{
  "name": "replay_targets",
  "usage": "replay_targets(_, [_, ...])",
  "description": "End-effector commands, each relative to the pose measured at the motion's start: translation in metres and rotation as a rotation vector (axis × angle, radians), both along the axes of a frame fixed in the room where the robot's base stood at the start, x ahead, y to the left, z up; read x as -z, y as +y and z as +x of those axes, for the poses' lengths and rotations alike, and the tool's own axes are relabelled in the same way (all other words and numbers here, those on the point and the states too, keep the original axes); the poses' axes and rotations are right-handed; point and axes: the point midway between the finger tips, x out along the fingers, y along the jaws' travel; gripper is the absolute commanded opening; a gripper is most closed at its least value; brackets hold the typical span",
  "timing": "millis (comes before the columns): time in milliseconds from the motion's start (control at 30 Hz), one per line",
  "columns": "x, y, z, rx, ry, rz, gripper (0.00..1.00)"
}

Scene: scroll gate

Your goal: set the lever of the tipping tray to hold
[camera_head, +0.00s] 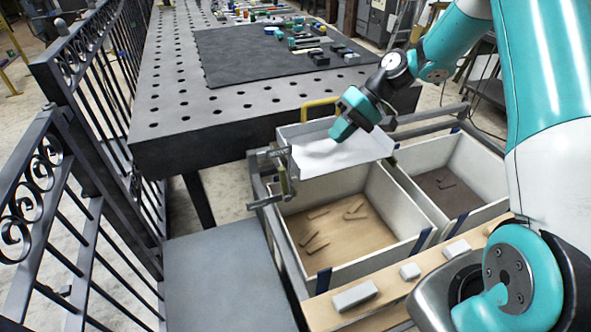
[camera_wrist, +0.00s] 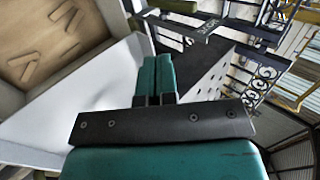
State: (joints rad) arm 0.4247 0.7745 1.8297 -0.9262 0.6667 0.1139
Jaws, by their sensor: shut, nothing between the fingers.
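The tipping tray (camera_head: 345,160) is a pale, shallow tray above the left end of the crates. In the wrist view its pale surface (camera_wrist: 70,105) fills the left side. A grey bracket with small lettering (camera_head: 279,153) sits at the tray's left edge; lettering on a dark part also shows in the wrist view (camera_wrist: 208,27), too small to read surely. An olive upright piece (camera_head: 283,180) below the bracket may be the lever; I cannot tell its setting. My gripper (camera_head: 340,131) is over the tray, its teal fingers (camera_wrist: 158,72) shut together and empty.
Two white-walled bins (camera_head: 341,270) hold several small sticks. A wooden ledge (camera_head: 392,290) with grey blocks runs in front. The perforated table (camera_head: 190,95) stands behind, with tools on a dark mat (camera_head: 235,60). A scrolled iron gate (camera_head: 75,95) stands left. A yellow handle (camera_head: 318,104) is behind the tray.

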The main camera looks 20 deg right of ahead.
Motion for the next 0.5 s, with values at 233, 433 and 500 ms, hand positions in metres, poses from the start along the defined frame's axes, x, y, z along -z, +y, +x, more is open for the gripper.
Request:
replay_targets(233, [0.0062,-0.0057,0.0025,0.013,0.004,0.013,0.00])
replay_targets(433, [0.0071,-0.0041,0.0023,0.011,0.004,0.012,0.00])
replay_targets(500, [0.0099,-0.0008,0.0024,0.011,0.006,0.012,0.00])
